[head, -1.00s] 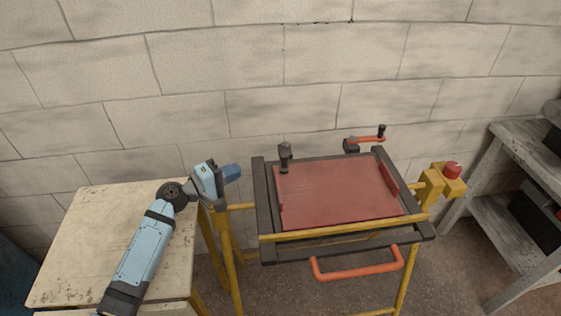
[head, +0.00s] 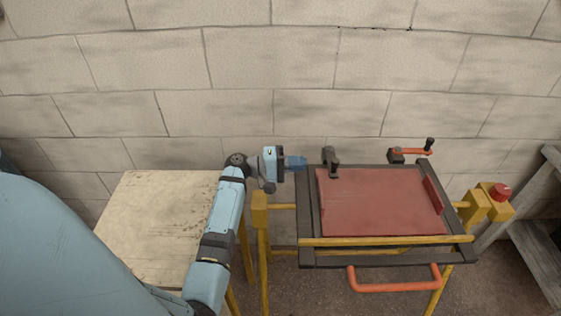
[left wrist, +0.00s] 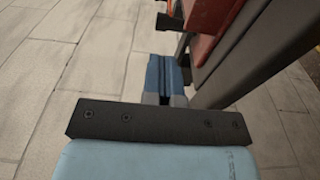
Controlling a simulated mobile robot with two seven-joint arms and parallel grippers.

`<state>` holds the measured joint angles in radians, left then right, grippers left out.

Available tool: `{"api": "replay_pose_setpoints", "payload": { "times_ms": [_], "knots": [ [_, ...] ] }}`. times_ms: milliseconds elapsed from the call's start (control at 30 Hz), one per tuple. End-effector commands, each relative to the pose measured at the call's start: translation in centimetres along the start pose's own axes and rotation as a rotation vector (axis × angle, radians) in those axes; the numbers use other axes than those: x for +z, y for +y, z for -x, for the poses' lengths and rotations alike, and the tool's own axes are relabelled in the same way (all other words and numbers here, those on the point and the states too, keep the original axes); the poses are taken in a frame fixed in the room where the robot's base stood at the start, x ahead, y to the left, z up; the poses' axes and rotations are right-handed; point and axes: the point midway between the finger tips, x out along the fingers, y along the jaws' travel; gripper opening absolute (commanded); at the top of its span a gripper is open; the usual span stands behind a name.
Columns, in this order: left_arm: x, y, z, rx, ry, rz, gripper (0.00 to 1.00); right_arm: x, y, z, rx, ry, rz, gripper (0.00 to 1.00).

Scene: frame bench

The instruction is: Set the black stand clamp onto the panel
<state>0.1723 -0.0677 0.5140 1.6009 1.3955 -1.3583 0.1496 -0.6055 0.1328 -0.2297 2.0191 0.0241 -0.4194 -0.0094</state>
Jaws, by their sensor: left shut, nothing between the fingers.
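The black stand clamp (head: 331,160) stands at the back left of the dark frame (head: 312,215), its lower end near the back-left corner of the red panel (head: 380,205). I cannot tell whether it touches the panel. My left gripper (head: 303,162) is just left of the clamp, its blue fingers shut and empty, apart from it. In the left wrist view the shut fingers (left wrist: 166,78) point past the frame bar; the red panel (left wrist: 207,25) and a dark part, probably the clamp (left wrist: 170,22), lie beyond. My right gripper is not in view.
A second clamp with an orange handle (head: 410,152) is at the back right. A red button on a yellow box (head: 500,192) stands right of the frame. An orange handle (head: 395,286) sticks out in front. A worn table (head: 150,220) is left; a block wall is behind.

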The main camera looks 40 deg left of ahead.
Motion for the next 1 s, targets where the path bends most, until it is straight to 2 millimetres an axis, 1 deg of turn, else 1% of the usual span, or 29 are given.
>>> {"api": "replay_pose_setpoints", "payload": {
  "times_ms": [33,100,200,300,467,800,867,1000],
  "knots": [
    [0.1,0.2,-1.1,0.002,-0.001,0.002,0.0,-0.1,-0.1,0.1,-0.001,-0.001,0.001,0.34],
    [0.0,0.2,-2.3,0.002,0.0,0.003,0.0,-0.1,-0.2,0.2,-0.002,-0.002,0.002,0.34],
    [0.0,0.1,-3.7,0.001,0.001,0.002,0.0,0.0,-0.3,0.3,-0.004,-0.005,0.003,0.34],
    [0.0,0.1,-4.6,0.0,0.001,0.001,0.0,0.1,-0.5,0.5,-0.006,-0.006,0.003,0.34],
    [0.0,0.0,-5.2,-0.001,0.001,0.002,0.0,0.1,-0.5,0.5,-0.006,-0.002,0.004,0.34],
    [0.1,-0.1,-5.3,-0.002,0.0,0.001,0.0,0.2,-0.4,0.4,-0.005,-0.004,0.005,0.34],
    [0.3,-0.2,-5.6,-0.003,-0.001,-0.001,0.0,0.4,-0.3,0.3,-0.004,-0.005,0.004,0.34],
    [1.0,-0.3,-6.9,-0.002,-0.002,-0.001,0.0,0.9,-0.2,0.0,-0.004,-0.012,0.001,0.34]
  ]
}}
